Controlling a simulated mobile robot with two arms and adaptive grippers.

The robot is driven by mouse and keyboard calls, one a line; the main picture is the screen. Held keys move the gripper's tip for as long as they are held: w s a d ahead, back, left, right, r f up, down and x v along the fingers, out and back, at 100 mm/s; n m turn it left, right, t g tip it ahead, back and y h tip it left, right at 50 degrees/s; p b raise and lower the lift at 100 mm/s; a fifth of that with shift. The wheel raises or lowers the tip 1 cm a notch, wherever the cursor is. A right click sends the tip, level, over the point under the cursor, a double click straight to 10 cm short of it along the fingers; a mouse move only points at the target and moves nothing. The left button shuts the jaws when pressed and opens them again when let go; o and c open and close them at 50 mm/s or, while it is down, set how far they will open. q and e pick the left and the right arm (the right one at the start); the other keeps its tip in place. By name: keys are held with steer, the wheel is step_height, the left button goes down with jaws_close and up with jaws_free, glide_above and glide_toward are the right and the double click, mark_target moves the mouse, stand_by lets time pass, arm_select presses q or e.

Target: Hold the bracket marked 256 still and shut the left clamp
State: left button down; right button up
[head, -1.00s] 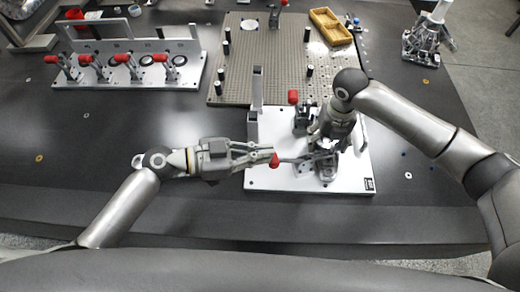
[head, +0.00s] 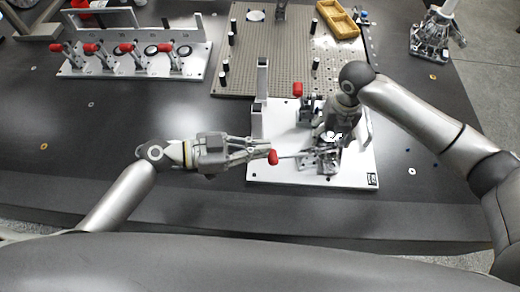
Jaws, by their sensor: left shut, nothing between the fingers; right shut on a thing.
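A white fixture plate (head: 270,176) lies on the dark table in front of me. A clamp lever with a red grip (head: 273,158) points left, low over the plate. A second clamp with an upright red handle (head: 298,90) stands farther back on the plate. My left gripper (head: 268,149) is shut and empty, its fingertips right beside the low red grip. My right gripper (head: 332,142) is shut on the bracket over the right half of the plate. My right gripper and the clamp metal mostly hide the bracket, and its number cannot be read.
A rack with several red-handled clamps (head: 130,70) stands at the back left. A perforated board with black posts (head: 275,55) lies behind the plate, with a yellow tray (head: 338,19) at its far corner. The table left of the plate is mostly clear.

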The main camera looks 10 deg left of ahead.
steer(key=shift+w, duration=0.1)
arm_select(q)
steer(key=v, duration=1)
steer(key=shift+a+r, duration=0.3)
arm_select(e)
steer(key=o, duration=1.5)
step_height(320, 180, up, 12)
arm_select(q)
steer(key=shift+s, duration=0.1)
